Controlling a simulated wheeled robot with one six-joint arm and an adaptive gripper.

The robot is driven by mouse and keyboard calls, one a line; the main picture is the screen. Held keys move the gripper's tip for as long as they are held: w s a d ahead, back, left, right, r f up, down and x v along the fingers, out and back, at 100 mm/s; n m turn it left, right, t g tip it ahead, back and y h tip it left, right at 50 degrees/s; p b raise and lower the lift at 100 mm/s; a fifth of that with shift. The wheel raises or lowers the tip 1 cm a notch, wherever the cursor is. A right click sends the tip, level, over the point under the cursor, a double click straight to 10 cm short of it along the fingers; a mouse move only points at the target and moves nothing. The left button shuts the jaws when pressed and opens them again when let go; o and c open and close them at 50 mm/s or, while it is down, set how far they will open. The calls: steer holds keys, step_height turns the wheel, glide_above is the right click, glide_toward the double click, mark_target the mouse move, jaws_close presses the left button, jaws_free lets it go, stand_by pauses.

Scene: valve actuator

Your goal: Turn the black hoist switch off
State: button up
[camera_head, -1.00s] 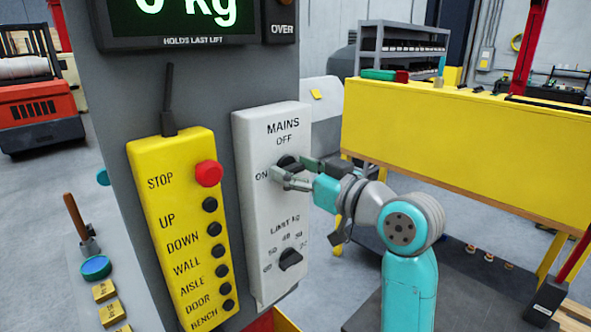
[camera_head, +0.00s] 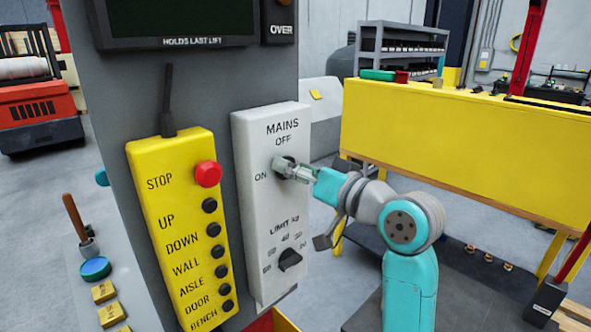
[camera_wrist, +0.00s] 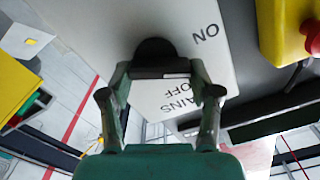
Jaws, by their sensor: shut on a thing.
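The black hoist switch (camera_wrist: 155,50) is a round knob on the white MAINS panel (camera_head: 262,125), between the OFF label above it and the ON label to its left. My gripper (camera_head: 287,168) is shut on the switch from the right. In the wrist view my gripper (camera_wrist: 159,78) has one finger on either side of the knob's bar, with the OFF lettering between the fingers. The fingers hide most of the switch in the head view, so its pointer cannot be read there. The display (camera_head: 180,18) above is dark.
A black limit knob (camera_head: 289,260) is lower on the white panel. A yellow pendant (camera_head: 180,230) with a red stop button (camera_head: 208,173) hangs close on the left. A yellow bench (camera_head: 465,150) stands behind on the right.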

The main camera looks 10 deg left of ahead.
steer(key=m, duration=1.1)
steer(key=shift+w+d+f+m, duration=0.2)
steer(key=shift+w+m, duration=0.1)
stand_by(0.4)
steer(key=o, duration=1.1)
steer(key=shift+o, duration=0.2)
steer(key=v, duration=1.2)
steer(key=shift+f, duration=0.1)
